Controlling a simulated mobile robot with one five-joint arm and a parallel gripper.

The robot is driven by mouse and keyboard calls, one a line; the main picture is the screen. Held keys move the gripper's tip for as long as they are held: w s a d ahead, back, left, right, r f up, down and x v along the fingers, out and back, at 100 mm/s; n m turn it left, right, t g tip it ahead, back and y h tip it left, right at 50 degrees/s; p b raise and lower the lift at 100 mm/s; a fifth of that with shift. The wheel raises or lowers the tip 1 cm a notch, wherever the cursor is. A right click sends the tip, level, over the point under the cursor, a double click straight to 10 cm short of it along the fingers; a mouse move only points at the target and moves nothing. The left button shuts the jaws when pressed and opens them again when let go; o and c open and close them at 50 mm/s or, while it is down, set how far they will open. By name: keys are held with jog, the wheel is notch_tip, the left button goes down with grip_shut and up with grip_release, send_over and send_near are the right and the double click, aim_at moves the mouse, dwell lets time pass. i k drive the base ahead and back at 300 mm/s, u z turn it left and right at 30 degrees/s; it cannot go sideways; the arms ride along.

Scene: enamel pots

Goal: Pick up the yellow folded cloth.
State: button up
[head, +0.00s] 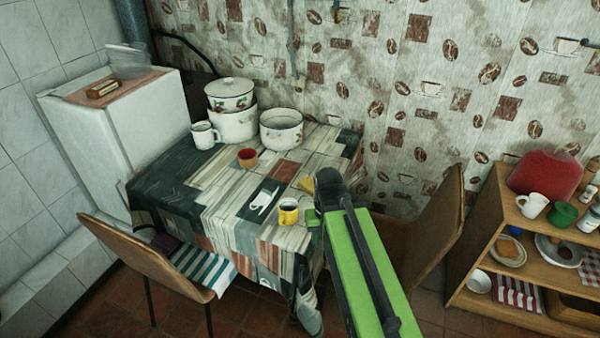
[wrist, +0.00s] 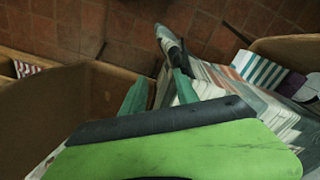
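A small yellow piece (head: 306,184), which looks like the folded cloth, lies on the table right of the middle. My arm stands close beside it on the right and may hide part of it. My gripper (wrist: 160,88) shows in the wrist view with its two green fingers apart and nothing between them. In the head view the gripper is mostly hidden by my arm; a green part shows near the table's right edge. The cloth cannot be made out in the wrist view, which looks past the tablecloth's edge to the floor.
The table (head: 190,185) bears a yellow mug (head: 288,212) close to my arm, a red-brown cup (head: 247,158), a white mug (head: 205,135) and enamel pots (head: 281,131) at the back. Chairs (head: 150,262) stand at left and right. A loaded shelf (head: 480,235) is at far right.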

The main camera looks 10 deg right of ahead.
aim_at(306, 184)
jog(key=i, duration=0.45)
jog(key=z, duration=0.4)
jog(key=k, duration=0.1)
jog(key=u, duration=3.3)
jog(key=k, duration=1.5)
jog(key=z, duration=1.1)
jog(key=i, duration=1.1)
jog(key=u, duration=0.2)
